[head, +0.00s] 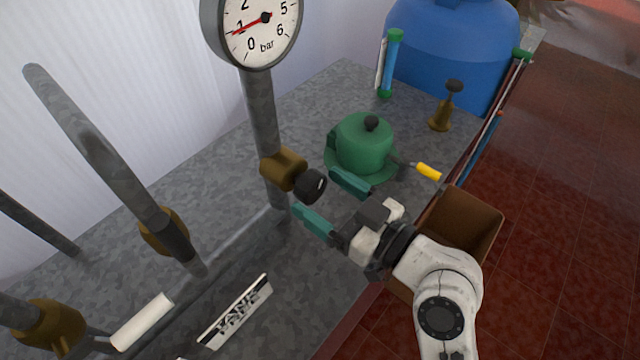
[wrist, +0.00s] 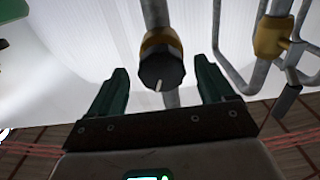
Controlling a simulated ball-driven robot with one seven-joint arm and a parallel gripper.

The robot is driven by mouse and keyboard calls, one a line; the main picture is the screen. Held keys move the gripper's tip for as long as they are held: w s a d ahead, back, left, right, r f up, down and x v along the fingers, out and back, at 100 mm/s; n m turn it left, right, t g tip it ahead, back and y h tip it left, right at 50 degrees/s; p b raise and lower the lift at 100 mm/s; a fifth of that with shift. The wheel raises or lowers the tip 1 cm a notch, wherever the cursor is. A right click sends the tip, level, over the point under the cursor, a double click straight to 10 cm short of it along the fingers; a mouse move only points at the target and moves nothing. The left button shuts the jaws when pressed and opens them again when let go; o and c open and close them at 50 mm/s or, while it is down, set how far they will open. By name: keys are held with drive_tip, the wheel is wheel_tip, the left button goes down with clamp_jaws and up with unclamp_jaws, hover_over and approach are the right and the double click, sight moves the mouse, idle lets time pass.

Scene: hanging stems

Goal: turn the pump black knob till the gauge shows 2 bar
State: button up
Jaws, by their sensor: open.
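The pump's black knob (head: 311,186) sits on a brass valve body (head: 284,169) on a grey upright pipe. In the wrist view the knob (wrist: 161,69) lies between and beyond the fingertips, its white mark pointing down. The round gauge (head: 262,22) tops the same pipe. Its red needle points left, between 0 and 2, at about 1 bar. The gauge's top is cut off. My gripper (head: 328,200) is open, its green fingers spread just short of the knob, with a visible gap on both sides in the wrist view.
A green pot-shaped pump (head: 363,145) with a yellow-tipped lever stands close behind my gripper. A brown box (head: 465,226) is by my arm. Other pipes with brass valves (head: 162,231) stand left. A white name plate (head: 236,311) lies in front. A blue tank (head: 452,45) is behind.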

drive_tip(key=shift+w+a, duration=0.4)
drive_tip(key=shift+a, duration=0.2)
drive_tip(key=shift+c, duration=0.4)
drive_tip(key=c, duration=1)
drive_tip(key=shift+m, duration=0.4)
drive_tip(key=m+p, duration=0.1)
drive_tip(key=m, duration=0.2)
drive_tip(key=shift+r+m, duration=0.1)
drive_tip(key=shift+m, duration=0.3)
drive_tip(key=shift+s+m+p, duration=0.1)
drive_tip(key=shift+m+p, duration=0.95)
drive_tip(key=shift+m, duration=0.95)
